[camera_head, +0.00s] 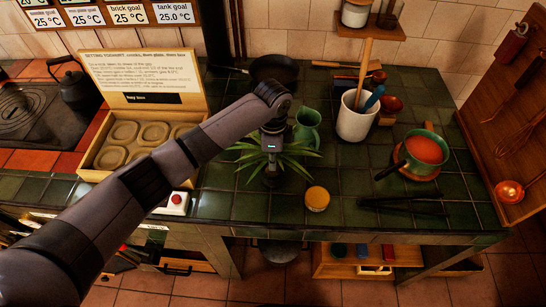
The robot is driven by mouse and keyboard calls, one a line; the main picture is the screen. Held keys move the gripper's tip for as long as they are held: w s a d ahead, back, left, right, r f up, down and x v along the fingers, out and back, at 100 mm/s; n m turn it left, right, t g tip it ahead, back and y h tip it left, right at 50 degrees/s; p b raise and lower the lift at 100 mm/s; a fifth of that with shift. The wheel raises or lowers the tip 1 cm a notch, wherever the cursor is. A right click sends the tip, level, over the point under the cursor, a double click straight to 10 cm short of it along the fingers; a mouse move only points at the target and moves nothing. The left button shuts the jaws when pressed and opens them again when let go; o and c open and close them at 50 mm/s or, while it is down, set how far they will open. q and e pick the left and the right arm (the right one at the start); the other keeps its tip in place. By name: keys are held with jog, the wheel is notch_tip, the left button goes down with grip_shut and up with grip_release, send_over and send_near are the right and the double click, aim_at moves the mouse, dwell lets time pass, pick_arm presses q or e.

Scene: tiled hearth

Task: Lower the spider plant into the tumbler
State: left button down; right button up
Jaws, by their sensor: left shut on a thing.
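The spider plant (296,163) is a spray of long, narrow green leaves over the green tiled counter, left of the middle. My left gripper (271,166) points down into the middle of the leaves and is shut on the plant. The gripper and leaves hide the plant's base, and I cannot tell whether it touches anything below. I cannot make out the tumbler; it may be hidden under the leaves. My right gripper is not in view.
A green jug (308,127) stands close behind the plant. A yellow-lidded jar (317,198) is at its front right. A white utensil crock (355,118), an orange-filled pan (425,150) and dark tongs (405,204) lie right. An open box (130,142) is left.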

pick_arm(q)
jog(key=shift+f+b, duration=0.55)
jog(key=shift+f, duration=0.55)
dwell(0.4)
jog(key=c, duration=1.4)
grip_release()
jog(key=shift+r, duration=0.1)
notch_tip(320, 180, up, 12)
jog(key=shift+f, duration=0.1)
